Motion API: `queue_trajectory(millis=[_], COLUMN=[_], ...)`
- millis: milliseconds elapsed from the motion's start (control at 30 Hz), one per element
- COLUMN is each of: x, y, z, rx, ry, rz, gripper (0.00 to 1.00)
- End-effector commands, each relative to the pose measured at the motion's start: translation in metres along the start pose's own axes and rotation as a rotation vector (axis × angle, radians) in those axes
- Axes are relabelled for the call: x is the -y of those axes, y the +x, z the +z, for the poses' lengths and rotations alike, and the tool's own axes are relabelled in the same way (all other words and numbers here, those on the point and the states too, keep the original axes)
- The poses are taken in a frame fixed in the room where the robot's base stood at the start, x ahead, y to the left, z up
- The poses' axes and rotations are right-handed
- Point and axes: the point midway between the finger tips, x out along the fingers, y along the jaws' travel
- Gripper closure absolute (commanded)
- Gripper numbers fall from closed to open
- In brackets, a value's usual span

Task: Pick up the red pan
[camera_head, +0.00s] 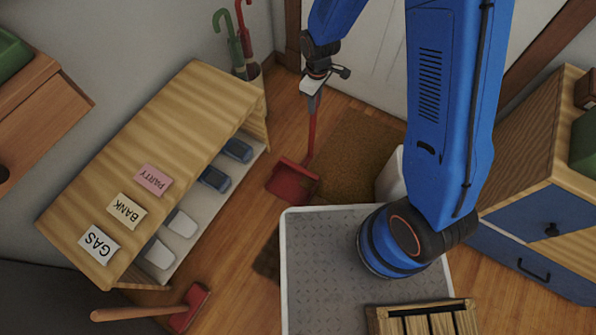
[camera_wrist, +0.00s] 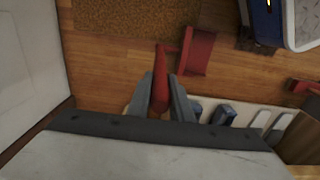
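The red pan (camera_head: 291,184) is a dustpan with a long red handle, left of the brown doormat in the head view. Its handle rises from the pan toward my gripper (camera_head: 312,97). In the wrist view the pan's scoop (camera_wrist: 197,54) lies beyond the fingertips, and its handle runs between the two fingers of my gripper (camera_wrist: 161,85). The fingers sit close against both sides of the handle and look shut on it. I cannot tell whether the scoop touches the floor.
A wooden shelf (camera_head: 165,110) with paper labels and shoes stands left. A red-headed brush (camera_head: 188,308) is at lower left. Umbrellas (camera_head: 238,40) stand behind the shelf. The doormat (camera_head: 357,150) lies before the door. A blue-drawered cabinet (camera_head: 530,220) is right.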

Motion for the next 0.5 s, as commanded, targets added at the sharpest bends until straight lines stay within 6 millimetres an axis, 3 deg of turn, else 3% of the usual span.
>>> queue_trajectory(millis=[500], x=[-0.0003], y=[-0.0072], z=[-0.0005], rx=[-0.002], ry=[0.0], rz=[0.001], gripper=[1.0])
